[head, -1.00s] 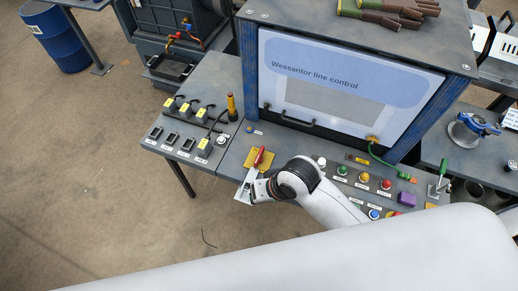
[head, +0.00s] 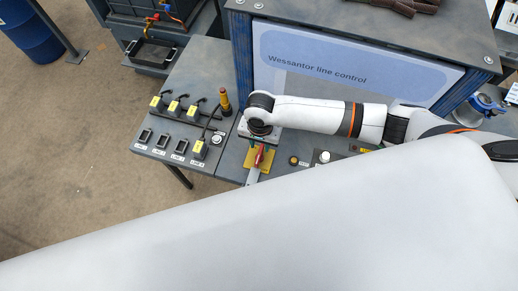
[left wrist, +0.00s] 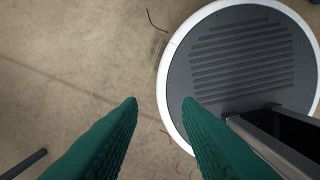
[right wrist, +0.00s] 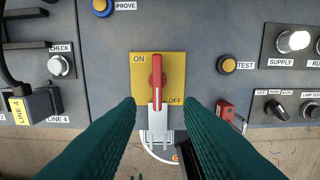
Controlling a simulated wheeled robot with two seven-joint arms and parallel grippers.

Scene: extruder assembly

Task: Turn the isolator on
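The isolator is a yellow plate (right wrist: 140,90) marked ON at the upper left and OFF at the lower right, with a red handle (right wrist: 156,75). In the right wrist view the handle stands upright in the picture, above a pale grey strip. It also shows in the head view (head: 259,156). My right gripper (right wrist: 161,101) is open over the handle's lower end, one fingertip on each side with gaps; contact is not seen. My left gripper (left wrist: 160,100) is open and empty above the floor; it is hidden in the head view.
A TEST button (right wrist: 226,64), a red item (right wrist: 225,110) and selector knobs lie right of the isolator. A CHECK button (right wrist: 60,65) and cabled plugs (head: 175,105) lie left. The Wessantor line control cabinet (head: 345,75) rises behind. A white arm link of mine hides the front.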

